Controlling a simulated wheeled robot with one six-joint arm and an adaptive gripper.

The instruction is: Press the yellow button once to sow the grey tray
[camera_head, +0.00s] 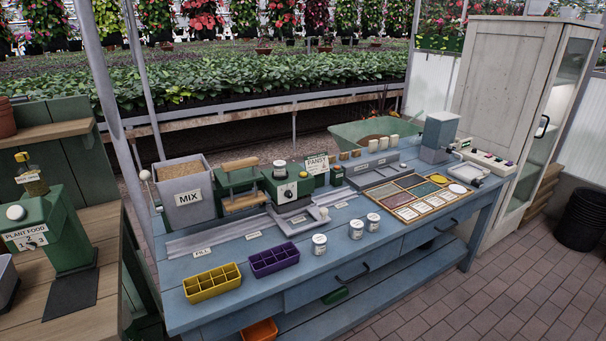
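A pale button strip (488,160) lies at the right end of the blue bench, with several small coloured buttons in a row. They are too small to tell surely which one is yellow. Left of it stands a grey-blue machine (438,138), with a light grey tray-like piece (463,172) in front of it. Another grey tray-like piece (296,222) sits at the middle of the bench, before the green machine marked PANSY (290,184). I cannot tell which of these is the grey tray. My gripper is not in view.
A yellow tray (212,282) and a purple tray (273,258) stand at the bench's front left. A tall cabinet (508,85) stands behind right. The paved floor at lower right is clear.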

